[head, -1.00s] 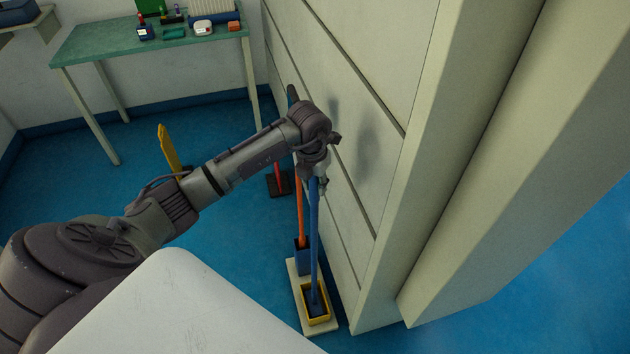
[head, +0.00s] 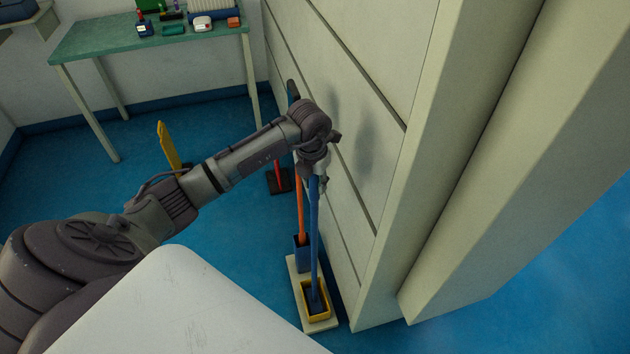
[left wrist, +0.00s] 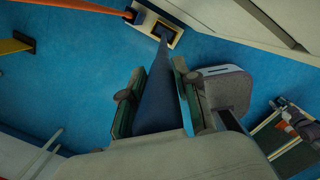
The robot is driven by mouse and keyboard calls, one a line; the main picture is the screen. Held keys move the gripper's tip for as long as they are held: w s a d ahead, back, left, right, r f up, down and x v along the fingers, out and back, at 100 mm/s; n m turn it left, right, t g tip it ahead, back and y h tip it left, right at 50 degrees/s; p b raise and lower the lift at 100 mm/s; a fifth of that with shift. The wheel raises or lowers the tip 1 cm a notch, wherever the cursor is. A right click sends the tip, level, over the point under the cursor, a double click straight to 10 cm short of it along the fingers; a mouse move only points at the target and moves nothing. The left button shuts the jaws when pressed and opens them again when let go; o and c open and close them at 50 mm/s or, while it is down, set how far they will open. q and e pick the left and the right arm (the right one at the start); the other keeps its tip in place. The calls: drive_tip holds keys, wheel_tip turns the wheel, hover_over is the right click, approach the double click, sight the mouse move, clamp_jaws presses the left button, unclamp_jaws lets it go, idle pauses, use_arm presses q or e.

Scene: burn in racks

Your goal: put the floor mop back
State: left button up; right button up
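The floor mop has a blue handle (head: 314,235) and stands near upright, its lower end inside a yellow-rimmed holder (head: 305,313) on a pale base by the wall. My left gripper (head: 317,183) is at the upper part of this handle. In the left wrist view the blue handle (left wrist: 158,95) runs between the two fingers (left wrist: 160,90), which look closed on it, down to the holder (left wrist: 176,40). The mop's head is mostly hidden inside the holder. My right gripper is not in view.
An orange handle (head: 300,210) stands in a blue holder (head: 302,252) just behind the mop. A red-handled tool (head: 279,180) and a yellow sign (head: 168,146) stand farther back. A pale panelled wall (head: 372,60) is close on the right. A green table (head: 90,47) stands back left.

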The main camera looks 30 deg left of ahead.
use_arm(q)
drive_tip(key=o, duration=0.5)
drive_tip(key=shift+o, duration=0.2)
